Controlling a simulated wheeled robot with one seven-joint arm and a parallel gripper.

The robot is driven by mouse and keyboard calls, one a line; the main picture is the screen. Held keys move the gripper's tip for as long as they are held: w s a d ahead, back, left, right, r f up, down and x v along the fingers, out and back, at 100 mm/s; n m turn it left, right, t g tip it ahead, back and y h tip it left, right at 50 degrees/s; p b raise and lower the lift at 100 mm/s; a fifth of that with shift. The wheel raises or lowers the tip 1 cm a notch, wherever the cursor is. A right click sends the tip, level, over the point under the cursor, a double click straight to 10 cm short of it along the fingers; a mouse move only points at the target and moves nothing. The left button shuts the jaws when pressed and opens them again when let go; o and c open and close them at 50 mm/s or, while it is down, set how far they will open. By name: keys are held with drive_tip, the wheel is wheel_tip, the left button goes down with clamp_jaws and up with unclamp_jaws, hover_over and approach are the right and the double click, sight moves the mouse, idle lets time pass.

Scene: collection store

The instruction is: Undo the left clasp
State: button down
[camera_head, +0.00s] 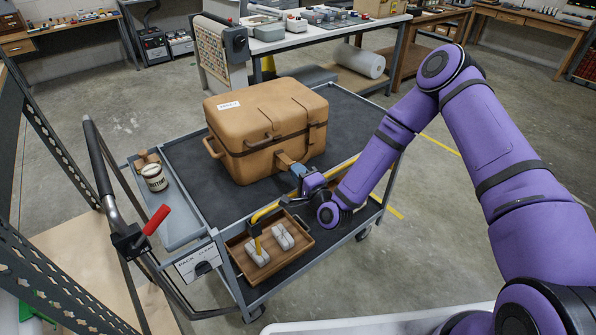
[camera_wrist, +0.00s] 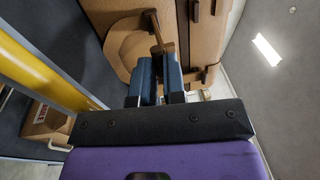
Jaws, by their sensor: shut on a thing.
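A tan case (camera_head: 250,112) with a white label lies shut-looking on a grey cart. My gripper (camera_head: 294,166) is at the lower part of the case's front face, coming in from the right. In the wrist view, the blue fingers (camera_wrist: 159,72) are closed around a brown clasp lever (camera_wrist: 156,30) that stands out from a rounded tan plate (camera_wrist: 128,45) on the case. I cannot tell for certain from the pictures whether this is the left clasp. The fingers hide its lower end. Another dark brown fitting (camera_wrist: 195,10) shows further along the case.
The cart's top (camera_head: 190,165) has a yellow rail along the near side, close to my gripper. A wooden tray (camera_head: 234,246) with pale blocks sits below at the front. A jar (camera_head: 154,178) stands on the left side shelf. A red-handled tool (camera_head: 156,220) is by the push bar.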

drive_tip(key=c, duration=1.5)
unclamp_jaws()
drive_tip(key=shift+w, duration=0.1)
drive_tip(key=shift+o, duration=0.2)
drive_tip(key=v, duration=1.1)
drive_tip(key=shift+w, duration=0.1)
